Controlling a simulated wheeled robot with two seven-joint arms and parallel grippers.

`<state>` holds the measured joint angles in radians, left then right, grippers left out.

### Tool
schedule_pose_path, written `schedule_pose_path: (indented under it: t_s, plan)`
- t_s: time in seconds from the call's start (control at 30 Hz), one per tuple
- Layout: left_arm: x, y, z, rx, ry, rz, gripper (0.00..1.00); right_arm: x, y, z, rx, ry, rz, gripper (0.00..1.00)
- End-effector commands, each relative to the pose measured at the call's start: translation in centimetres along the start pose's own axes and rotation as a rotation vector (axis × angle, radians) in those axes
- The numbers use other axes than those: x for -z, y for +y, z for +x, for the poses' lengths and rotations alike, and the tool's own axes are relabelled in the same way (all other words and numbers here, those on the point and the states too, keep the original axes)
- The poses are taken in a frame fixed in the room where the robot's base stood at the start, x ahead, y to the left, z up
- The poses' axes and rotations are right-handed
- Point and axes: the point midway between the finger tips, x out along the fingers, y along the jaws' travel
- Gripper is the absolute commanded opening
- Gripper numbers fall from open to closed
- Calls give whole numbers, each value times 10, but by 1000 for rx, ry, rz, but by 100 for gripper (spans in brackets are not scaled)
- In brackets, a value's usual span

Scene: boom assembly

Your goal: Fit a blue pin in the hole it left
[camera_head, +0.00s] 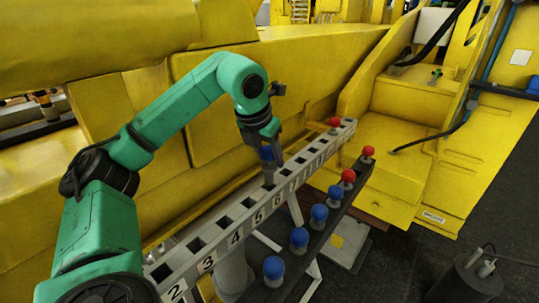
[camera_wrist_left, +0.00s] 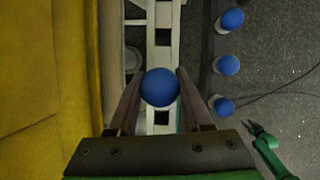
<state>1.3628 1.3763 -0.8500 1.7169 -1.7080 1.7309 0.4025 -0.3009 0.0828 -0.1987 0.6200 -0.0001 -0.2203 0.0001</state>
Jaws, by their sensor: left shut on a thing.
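My left gripper (camera_head: 266,150) is shut on a blue pin (camera_head: 267,155), over the numbered grey beam (camera_head: 208,246). The pin is upright, its grey shank pointing down at the beam's top near the labels 6 and 7. I cannot tell whether its tip is inside a hole or just above it. In the left wrist view the pin's round blue head (camera_wrist_left: 160,87) sits between the two fingers and hides the beam directly beneath. Square dark holes show in the beam on both sides of the head. A green arm part with a dark end (camera_wrist_left: 262,136), seemingly my right one, shows at lower right.
A dark rack (camera_head: 287,279) beside the beam holds several blue pins (camera_head: 299,239) and two red pins (camera_head: 348,177). Another red pin (camera_head: 334,123) stands at the beam's far end. Yellow machine bodywork (camera_head: 230,105) runs close behind the beam.

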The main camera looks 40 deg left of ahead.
Motion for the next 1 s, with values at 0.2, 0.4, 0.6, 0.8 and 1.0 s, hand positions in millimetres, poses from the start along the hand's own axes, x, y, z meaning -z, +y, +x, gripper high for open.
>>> schedule_pose_path:
  t_s: [0.2,0.4,0.6,0.8,1.0]
  plan:
    - [4,0,11,0,-1,0,0,0,0,10,0,2,0,50]
    - [8,0,19,0,0,0,0,0,0,18,0,2,0,50]
    - [11,0,27,0,-1,-1,0,-1,-2,25,2,3,0,50]
    - [15,0,35,0,-1,-1,0,-1,-4,32,5,3,1,50]
    - [18,0,43,0,0,-1,0,-1,-5,40,6,3,0,50]
